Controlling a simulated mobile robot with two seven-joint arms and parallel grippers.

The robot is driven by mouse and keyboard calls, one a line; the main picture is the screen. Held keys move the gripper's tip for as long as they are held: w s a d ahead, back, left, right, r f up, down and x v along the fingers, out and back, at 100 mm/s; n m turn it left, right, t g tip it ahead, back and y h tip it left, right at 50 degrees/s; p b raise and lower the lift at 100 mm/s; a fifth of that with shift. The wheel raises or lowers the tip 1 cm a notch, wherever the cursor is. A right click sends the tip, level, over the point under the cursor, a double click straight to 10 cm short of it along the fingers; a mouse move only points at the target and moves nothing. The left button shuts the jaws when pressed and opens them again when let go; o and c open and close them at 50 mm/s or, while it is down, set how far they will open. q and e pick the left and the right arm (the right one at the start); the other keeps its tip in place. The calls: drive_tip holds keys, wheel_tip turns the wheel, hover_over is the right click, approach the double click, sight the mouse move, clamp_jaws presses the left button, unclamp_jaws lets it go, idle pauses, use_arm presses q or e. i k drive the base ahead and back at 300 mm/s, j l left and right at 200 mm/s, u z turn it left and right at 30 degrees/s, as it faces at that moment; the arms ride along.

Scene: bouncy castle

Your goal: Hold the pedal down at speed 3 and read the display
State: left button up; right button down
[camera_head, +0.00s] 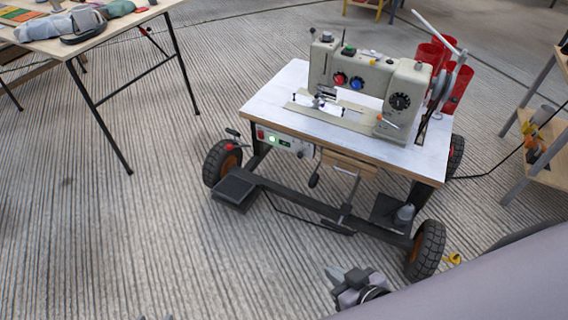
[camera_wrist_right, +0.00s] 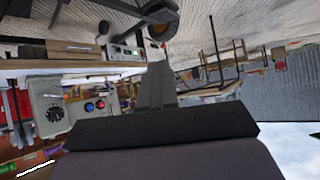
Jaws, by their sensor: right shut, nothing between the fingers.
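The sewing machine (camera_head: 345,85) stands on a white-topped wheeled table (camera_head: 270,100). A control box (camera_head: 285,142) with a lit green spot and a small panel hangs under the table's front left edge; no reading is legible. A flat black pedal plate (camera_head: 235,190) lies low by the left wheel. A second dark plate (camera_head: 385,211) sits low at the right, with a grey object on it. My right gripper (camera_head: 335,272) is shut and empty, in front of the table and apart from both plates. In the wrist view the machine (camera_wrist_right: 45,108) appears upside down. Small grey tips at the bottom edge may be my left gripper.
A crossbar (camera_head: 310,203) and cable run low between the wheels (camera_head: 427,250). A table with cloth (camera_head: 95,42) stands at the upper left, a wooden shelf (camera_head: 545,150) at the right. Striped floor at the left is clear. Red cone-like spools (camera_head: 455,88) stand behind the machine.

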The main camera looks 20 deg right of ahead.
sight(233, 187)
drive_tip(key=i+l+u, duration=0.1)
drive_tip(key=i+u, duration=0.3)
drive_tip(key=i+l+u, duration=0.35)
drive_tip(key=i, duration=0.25)
drive_tip(key=i+j, duration=0.1)
drive_tip(key=i, duration=0.4)
